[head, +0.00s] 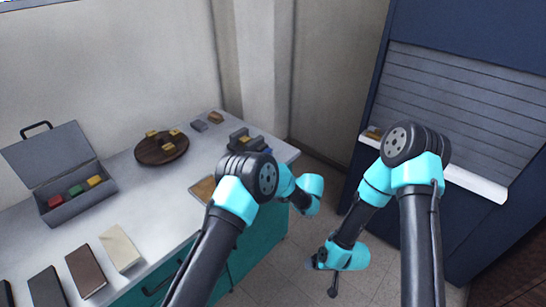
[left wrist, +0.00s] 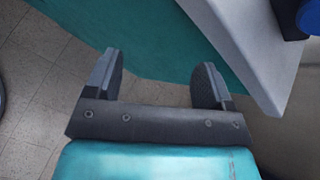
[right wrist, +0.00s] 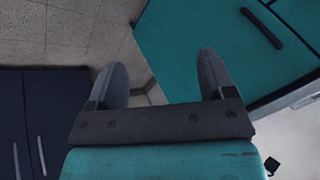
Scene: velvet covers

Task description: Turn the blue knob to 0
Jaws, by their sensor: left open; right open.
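A blue rounded part (left wrist: 311,16), perhaps the blue knob, is cut off at the top right corner of the left wrist view, by a dark block above the pale counter edge. Its setting cannot be read. My left gripper (left wrist: 157,75) is open and empty beside the counter's edge. My right gripper (head: 323,274) is open and empty over the floor, right of the counter; it also shows in the right wrist view (right wrist: 161,65).
The counter (head: 150,205) holds an open grey case (head: 75,207) with coloured blocks, a round brown board (head: 150,153) and several flat slabs along the front. A dark blue shuttered cabinet (head: 455,100) with a white ledge stands right. Tiled floor lies between.

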